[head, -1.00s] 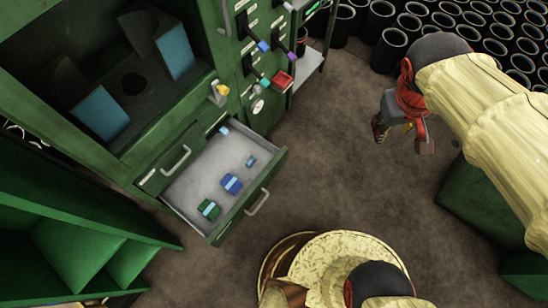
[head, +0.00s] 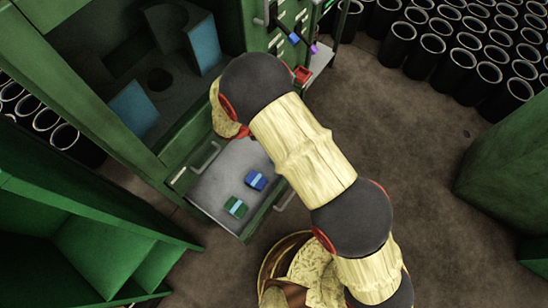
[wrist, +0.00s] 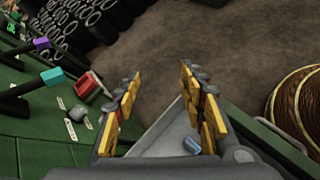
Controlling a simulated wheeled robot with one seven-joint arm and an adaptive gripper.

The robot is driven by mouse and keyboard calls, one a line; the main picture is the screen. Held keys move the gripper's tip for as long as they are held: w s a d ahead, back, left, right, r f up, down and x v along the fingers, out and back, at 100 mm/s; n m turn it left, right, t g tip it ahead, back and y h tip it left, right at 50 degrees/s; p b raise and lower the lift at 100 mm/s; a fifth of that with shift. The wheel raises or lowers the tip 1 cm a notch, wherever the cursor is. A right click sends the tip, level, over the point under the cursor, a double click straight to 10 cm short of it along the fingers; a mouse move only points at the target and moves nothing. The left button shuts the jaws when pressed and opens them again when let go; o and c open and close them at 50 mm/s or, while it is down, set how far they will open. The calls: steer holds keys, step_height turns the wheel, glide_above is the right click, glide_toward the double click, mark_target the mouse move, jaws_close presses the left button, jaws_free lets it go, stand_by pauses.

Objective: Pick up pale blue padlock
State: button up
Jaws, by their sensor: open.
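A small pale blue piece (wrist: 191,145), which looks like the padlock, lies on the floor of the open grey drawer (wrist: 172,133). In the wrist view it shows low, beside the right finger. It is too small to make out a shackle. My gripper (wrist: 161,76) is open and empty, its yellow-padded fingers apart over the drawer, with a gap to the piece.
The green cabinet (head: 75,65) rises behind, with coloured handles and a red block (wrist: 88,86) beside the gripper. Black tubes (head: 490,70) stand at the back right. The brown floor is clear.

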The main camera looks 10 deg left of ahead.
steer(key=s+a+f+n+t+y, duration=0.1)
steer(key=s+a+f+n+t, duration=0.1)
steer(key=f, duration=0.6)
steer(key=s+a+f+n+t+y, duration=0.1)
steer(key=s+a+f+n, duration=0.2)
steer(key=f, duration=0.5)
steer(key=s+a+f+n+t+y+b, duration=0.1)
steer(key=s+a+f+n+t, duration=0.1)
steer(key=f, duration=0.6)
steer(key=shift+s+a+f+n+t, duration=0.15)
steer(key=shift+s+a+n, duration=0.3)
steer(key=shift+n, duration=0.35)
steer(key=shift+s+a+f+n+t, duration=0.15)
steer(key=shift+s+a+n, duration=0.15)
steer(key=shift+a+n, duration=0.4)
steer(key=shift+w+d+f+y, duration=0.25)
steer(key=shift+y, duration=0.15)
steer(key=b+x, duration=0.1)
steer(key=x, duration=0.1)
steer(key=b+x, duration=0.1)
steer(key=x, duration=0.1)
steer(key=b+x, duration=0.1)
steer(key=x, duration=0.1)
steer(key=shift+s+d+f, duration=0.25)
steer(key=shift+d+f, duration=0.05)
steer(key=shift+d, duration=0.05)
steer(key=shift+w+d, duration=0.1)
steer(key=shift+w, duration=0.35)
steer(key=shift+c, duration=0.4)
jaws_close()
